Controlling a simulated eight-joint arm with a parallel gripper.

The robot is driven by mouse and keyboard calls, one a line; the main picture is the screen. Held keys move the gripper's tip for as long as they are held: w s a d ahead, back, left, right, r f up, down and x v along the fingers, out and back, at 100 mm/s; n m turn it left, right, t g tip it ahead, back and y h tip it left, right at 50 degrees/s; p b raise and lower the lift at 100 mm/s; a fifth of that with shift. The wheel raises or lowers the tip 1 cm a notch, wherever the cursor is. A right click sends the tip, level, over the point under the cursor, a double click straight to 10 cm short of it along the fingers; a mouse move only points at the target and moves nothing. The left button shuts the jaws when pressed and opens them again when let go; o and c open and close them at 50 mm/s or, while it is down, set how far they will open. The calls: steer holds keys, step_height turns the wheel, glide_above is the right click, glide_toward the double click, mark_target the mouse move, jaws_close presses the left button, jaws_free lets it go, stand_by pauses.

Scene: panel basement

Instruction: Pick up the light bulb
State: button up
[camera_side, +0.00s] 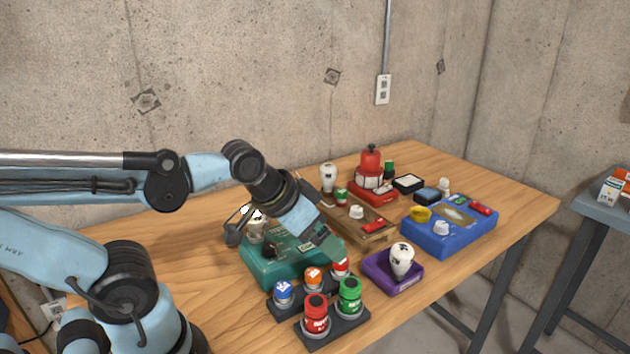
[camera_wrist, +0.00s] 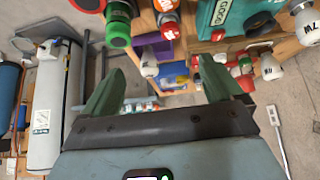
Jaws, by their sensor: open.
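Several white light bulbs are in view. One bulb (camera_side: 402,259) stands upright in a purple tray (camera_side: 378,283) at the front right; it also appears between my fingers in the wrist view (camera_wrist: 149,69), beyond them. Another bulb (camera_side: 328,176) stands at the back of the table, and a third (camera_side: 254,226) is at the green box, partly hidden by my arm. My gripper (camera_side: 332,247) is open and empty, above the table between the green box and the purple tray. Its green fingers are spread apart in the wrist view (camera_wrist: 160,67).
A green box (camera_side: 265,273) sits below my wrist. Red, green, blue and orange capped jars (camera_side: 316,312) stand on dark holders in front. A wooden board (camera_side: 375,238), a blue box (camera_side: 455,238) and a red lamp (camera_side: 370,162) stand behind and right. The table's right end is clear.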

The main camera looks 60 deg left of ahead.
steer(key=shift+c, duration=1)
step_height(320, 180, up, 6)
steer(key=f+g, duration=0.1)
steer(key=g, duration=0.6)
glide_above(254, 219)
steer(key=w+a, duration=0.1)
steer(key=a, duration=0.1)
steer(key=shift+r+n, duration=0.25)
steer(key=shift+n, duration=0.15)
steer(key=shift+s+a+f, duration=0.1)
steer(key=shift+a, duration=0.1)
steer(key=shift+d+f, duration=0.15)
steer(key=shift+f, duration=5.75)
steer(key=shift+c, duration=0.2)
